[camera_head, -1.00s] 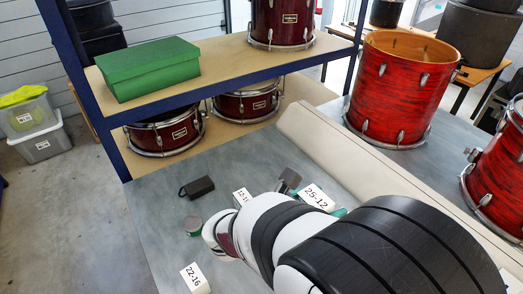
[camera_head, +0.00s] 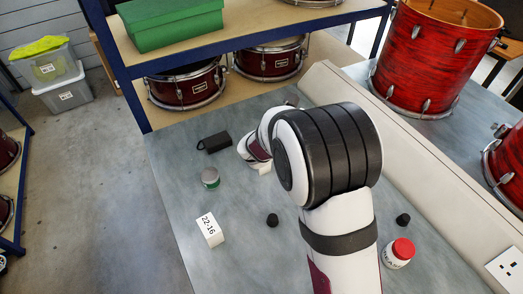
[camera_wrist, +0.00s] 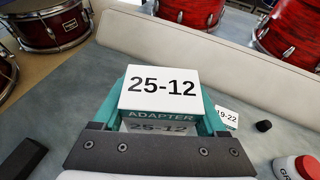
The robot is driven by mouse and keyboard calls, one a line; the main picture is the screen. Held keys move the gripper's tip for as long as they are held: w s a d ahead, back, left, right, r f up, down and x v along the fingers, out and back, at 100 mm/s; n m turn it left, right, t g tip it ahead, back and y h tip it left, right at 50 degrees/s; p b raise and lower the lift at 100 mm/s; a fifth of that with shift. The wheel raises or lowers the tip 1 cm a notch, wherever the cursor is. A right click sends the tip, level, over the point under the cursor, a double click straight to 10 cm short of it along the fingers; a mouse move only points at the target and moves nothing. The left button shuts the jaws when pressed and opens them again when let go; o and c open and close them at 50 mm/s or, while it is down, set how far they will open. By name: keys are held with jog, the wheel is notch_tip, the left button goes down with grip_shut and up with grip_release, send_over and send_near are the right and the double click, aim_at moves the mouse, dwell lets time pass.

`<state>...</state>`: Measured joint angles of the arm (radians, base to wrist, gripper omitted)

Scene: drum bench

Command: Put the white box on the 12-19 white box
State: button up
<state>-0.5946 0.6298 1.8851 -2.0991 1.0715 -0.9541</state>
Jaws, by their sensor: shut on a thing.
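A white box (camera_wrist: 160,88) marked 25-12, with a green ADAPTER band, fills the middle of the wrist view. My gripper (camera_wrist: 163,105) is shut on it, its teal fingers on both sides. No 12-19 label is readable now. A white box marked 22-16 (camera_head: 209,230) lies apart at the front left.
A box marked 19-22 (camera_wrist: 227,118) lies beyond my gripper. A shelf (camera_head: 170,58) stands behind.

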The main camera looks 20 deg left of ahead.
jog(key=a+f, duration=1.1)
jog(key=shift+w+a+f, duration=0.15)
jog(key=shift+w+a, duration=0.15)
jog(key=shift+w, duration=0.15)
jog(key=shift+f, duration=0.15)
